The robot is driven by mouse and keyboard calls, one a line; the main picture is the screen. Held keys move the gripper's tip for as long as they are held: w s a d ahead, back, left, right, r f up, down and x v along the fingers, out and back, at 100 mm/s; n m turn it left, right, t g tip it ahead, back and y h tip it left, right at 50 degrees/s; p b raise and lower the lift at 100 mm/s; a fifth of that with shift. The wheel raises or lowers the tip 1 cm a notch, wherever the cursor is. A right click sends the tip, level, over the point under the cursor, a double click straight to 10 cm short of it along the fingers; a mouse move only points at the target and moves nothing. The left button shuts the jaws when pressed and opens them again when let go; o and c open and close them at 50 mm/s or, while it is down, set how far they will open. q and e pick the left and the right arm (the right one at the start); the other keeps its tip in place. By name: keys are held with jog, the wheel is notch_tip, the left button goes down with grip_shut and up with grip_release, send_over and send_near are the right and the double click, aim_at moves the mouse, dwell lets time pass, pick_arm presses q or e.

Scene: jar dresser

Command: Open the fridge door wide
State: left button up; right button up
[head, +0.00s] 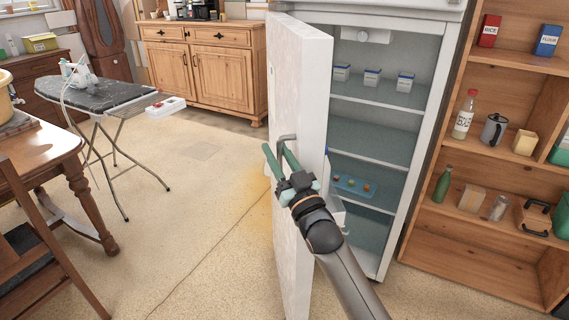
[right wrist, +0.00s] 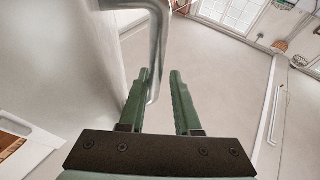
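The white fridge door (head: 298,60) stands partly open, swung out to the left of the fridge body (head: 385,55), with its edge toward me. Its grey metal handle (head: 286,138) is on the left, outer face. My right gripper (head: 278,150) is at the handle with its fingers apart. In the right wrist view, the bent handle (right wrist: 158,40) runs down beside the inner side of the left finger, and a gap shows to the other finger of my gripper (right wrist: 161,82). My left gripper is not in view.
Fridge shelves (head: 375,95) hold small tubs and a blue tray (head: 353,186). A wooden shelf unit (head: 490,240) with bottles stands close on the right. An ironing board (head: 90,98) and wooden table (head: 40,150) stand left. The floor (head: 200,220) left of the door is clear.

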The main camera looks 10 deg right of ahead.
jog(key=v, duration=1.2)
jog(key=shift+s, duration=0.25)
jog(key=shift+c, duration=0.2)
